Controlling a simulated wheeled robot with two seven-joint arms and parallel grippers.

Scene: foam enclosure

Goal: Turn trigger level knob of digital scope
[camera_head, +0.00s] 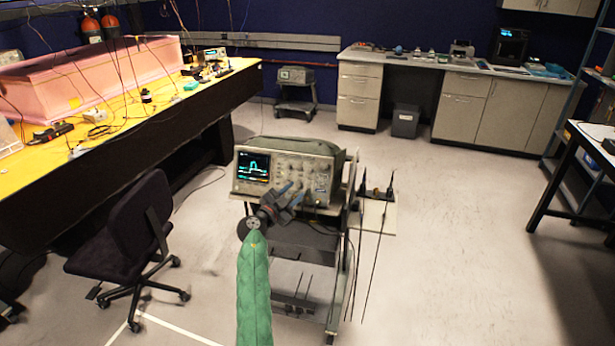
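The digital scope (290,150) is a grey box on a wheeled cart in the middle of the head view. Its lit screen (253,168) with a bright trace is on the left of the front panel, and its knobs (305,168) are on the right. The knobs are too small to tell which is trigger level. My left gripper (292,193), dark, on a green-sleeved arm, is in front of the panel's lower middle and hides part of it. I cannot tell if it touches a knob, or whether its fingers are apart. My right gripper is out of view.
The cart (334,270) has leads hanging on its right side. A dark office chair (130,235) stands at left by the yellow bench (150,110). A black table (570,180) is at right. The floor (450,240) right of the cart is clear.

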